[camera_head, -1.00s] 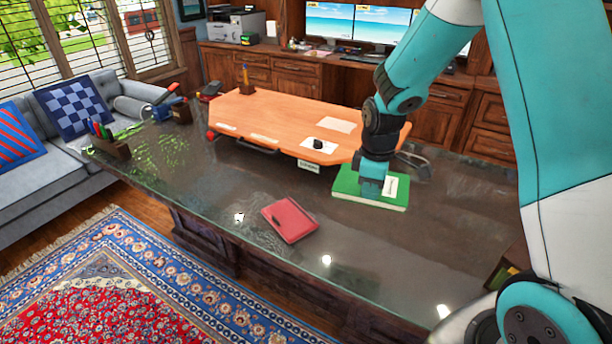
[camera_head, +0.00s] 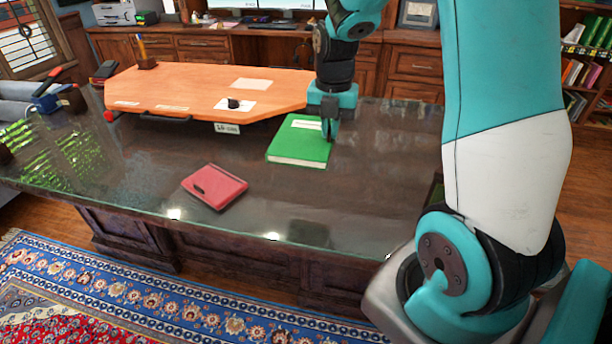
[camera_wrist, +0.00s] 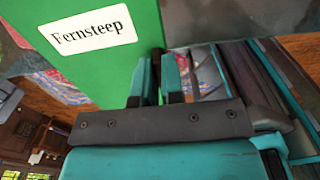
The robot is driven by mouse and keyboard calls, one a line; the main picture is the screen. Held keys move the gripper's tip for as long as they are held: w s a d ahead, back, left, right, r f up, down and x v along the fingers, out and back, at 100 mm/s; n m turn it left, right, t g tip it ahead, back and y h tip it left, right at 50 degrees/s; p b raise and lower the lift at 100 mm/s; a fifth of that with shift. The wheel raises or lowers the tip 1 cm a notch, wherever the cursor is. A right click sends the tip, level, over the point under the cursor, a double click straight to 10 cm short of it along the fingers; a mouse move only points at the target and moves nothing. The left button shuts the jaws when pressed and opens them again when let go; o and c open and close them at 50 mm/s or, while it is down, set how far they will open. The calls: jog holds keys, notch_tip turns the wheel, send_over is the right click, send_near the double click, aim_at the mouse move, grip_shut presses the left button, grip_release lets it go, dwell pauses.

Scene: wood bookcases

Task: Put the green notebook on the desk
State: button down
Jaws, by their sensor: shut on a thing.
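The green notebook (camera_head: 292,150) is at the desk's far right part in the head view, cover up, with a white label. The wrist view shows its green cover (camera_wrist: 95,85), with the label reading "Fernsteep". My gripper (camera_head: 328,130) is shut on the notebook's right edge; its teal fingers also show in the wrist view (camera_wrist: 158,80). The desk (camera_head: 370,180) has a dark glossy top. I cannot tell whether the notebook touches the top or is slightly above it.
A red notebook (camera_head: 215,186) lies on the desk, left of and nearer than the green one. An orange board (camera_head: 190,90) with a dark item and papers covers the back left. Shelves of books (camera_head: 590,50) stand at the far right. The desk's front middle is clear.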

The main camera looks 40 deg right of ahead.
notch_tip(320, 180, down, 18)
jog(key=shift+f, duration=0.1)
dwell(0.4)
jog(key=shift+f, duration=0.2)
jog(key=c, duration=1.2)
grip_release()
jog(key=shift+r, duration=0.1)
jog(key=shift+c, duration=0.2)
jog(key=shift+r, duration=0.1)
